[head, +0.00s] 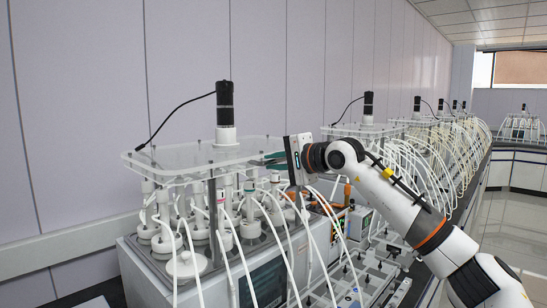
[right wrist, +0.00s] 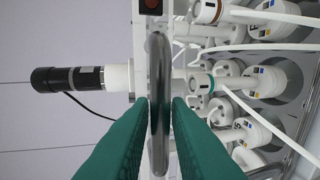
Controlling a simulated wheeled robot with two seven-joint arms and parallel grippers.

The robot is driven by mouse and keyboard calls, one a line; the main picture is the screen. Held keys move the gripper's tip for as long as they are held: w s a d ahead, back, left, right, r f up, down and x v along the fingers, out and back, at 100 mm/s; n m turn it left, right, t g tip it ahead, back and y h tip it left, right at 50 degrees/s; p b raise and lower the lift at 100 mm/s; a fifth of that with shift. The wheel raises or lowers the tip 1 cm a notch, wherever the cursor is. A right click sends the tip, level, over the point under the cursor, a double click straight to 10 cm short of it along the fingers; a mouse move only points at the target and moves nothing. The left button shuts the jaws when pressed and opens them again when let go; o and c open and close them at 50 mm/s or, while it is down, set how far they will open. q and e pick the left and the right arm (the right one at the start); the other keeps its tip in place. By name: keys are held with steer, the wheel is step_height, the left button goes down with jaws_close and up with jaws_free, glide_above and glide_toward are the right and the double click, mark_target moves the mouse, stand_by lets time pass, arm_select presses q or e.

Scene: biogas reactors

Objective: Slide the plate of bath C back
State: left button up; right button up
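A clear plate (head: 190,157) lies level above the nearest bath (head: 262,285), with a black motor (head: 225,103) standing on it. I cannot read a letter on this bath. My right gripper (head: 272,159) is at the plate's right edge. In the right wrist view, a curved metal handle (right wrist: 160,75) stands between its two green fingers (right wrist: 160,112). The fingers lie close against both sides of the handle and appear shut on it. The motor also shows in the right wrist view (right wrist: 68,78), lying sideways in the picture. My left gripper is not in view.
White bottles (head: 222,238) with tubes crowd the bath under the plate. Many white tubes (head: 395,150) arch down at the right, near my right arm. More baths with black motors (head: 368,105) stand in a row behind. A plain wall (head: 80,120) is at the left.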

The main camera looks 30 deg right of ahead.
mark_target(260, 153)
steer(key=shift+w+a+f, duration=0.1)
steer(key=shift+w, duration=0.25)
jaws_close()
steer(key=w+p, duration=0.1)
steer(key=w+a+r+p, duration=0.1)
steer(key=w+p, duration=0.2)
steer(key=shift+w+a+r, duration=0.15)
steer(key=shift+a+r, duration=0.1)
steer(key=shift+a, duration=0.1)
steer(key=p+x, duration=0.1)
steer(key=x, duration=0.1)
steer(key=p+x, duration=0.2)
steer(key=x, duration=0.1)
steer(key=r+p+x, duration=0.1)
steer(key=p+x, duration=0.1)
steer(key=shift+w+a+f, duration=0.15)
steer(key=shift+w, duration=0.25)
steer(key=shift+w+a+f, duration=0.1)
steer(key=shift+w+f, duration=0.15)
steer(key=shift+w, duration=0.25)
